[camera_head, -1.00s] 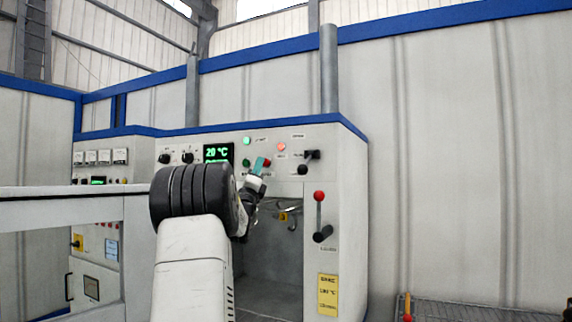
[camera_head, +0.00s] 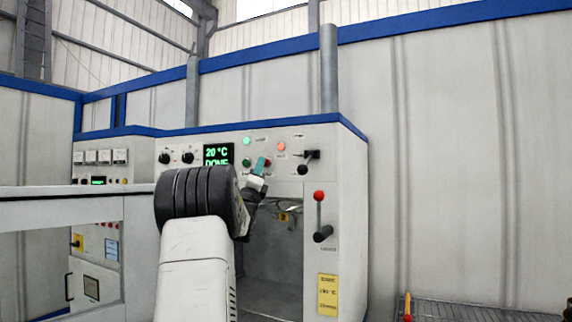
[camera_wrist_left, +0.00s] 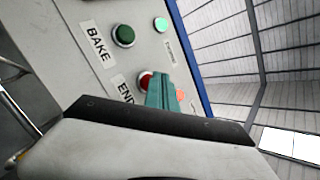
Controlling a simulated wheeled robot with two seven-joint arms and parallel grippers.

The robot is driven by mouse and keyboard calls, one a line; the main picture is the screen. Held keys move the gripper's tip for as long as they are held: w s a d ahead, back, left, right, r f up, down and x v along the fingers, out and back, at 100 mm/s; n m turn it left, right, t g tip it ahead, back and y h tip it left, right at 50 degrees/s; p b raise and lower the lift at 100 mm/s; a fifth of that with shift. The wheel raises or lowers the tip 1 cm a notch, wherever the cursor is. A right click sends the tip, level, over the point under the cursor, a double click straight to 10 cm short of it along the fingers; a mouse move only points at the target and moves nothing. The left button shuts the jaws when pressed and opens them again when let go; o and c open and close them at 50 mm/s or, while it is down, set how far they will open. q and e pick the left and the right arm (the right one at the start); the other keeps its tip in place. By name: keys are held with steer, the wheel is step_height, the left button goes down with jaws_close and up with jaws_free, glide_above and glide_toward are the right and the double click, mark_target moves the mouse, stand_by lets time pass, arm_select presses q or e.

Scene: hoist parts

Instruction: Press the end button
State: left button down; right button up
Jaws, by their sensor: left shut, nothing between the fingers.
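The red end button (camera_wrist_left: 144,80) sits beside its END label in the left wrist view, partly hidden by my left gripper's teal fingers (camera_wrist_left: 162,88). In the head view only a bit of the red button (camera_head: 267,162) shows by the fingertips. My left gripper (camera_head: 261,166) is shut and empty, its tips at the button; I cannot tell whether they touch or press it. The green BAKE button (camera_wrist_left: 123,36) is next to it and clear of the fingers. The display (camera_head: 218,154) reads 20 °C and DONE. My right gripper is not in view.
The oven panel also has lit lamps (camera_head: 281,146), a black switch (camera_head: 306,155) and a red-knobbed lever (camera_head: 319,197) at right. The open chamber (camera_head: 275,255) is below. A wire rack (camera_head: 470,314) stands at the lower right.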

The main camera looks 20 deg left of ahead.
arm_select(q)
steer(key=shift+w, duration=0.45)
stand_by(0.6)
steer(key=shift+s, duration=0.85)
steer(key=shift+s, duration=0.1)
steer(key=s, duration=0.5)
steer(key=shift+a, duration=0.2)
steer(key=shift+w, duration=0.1)
stand_by(1.2)
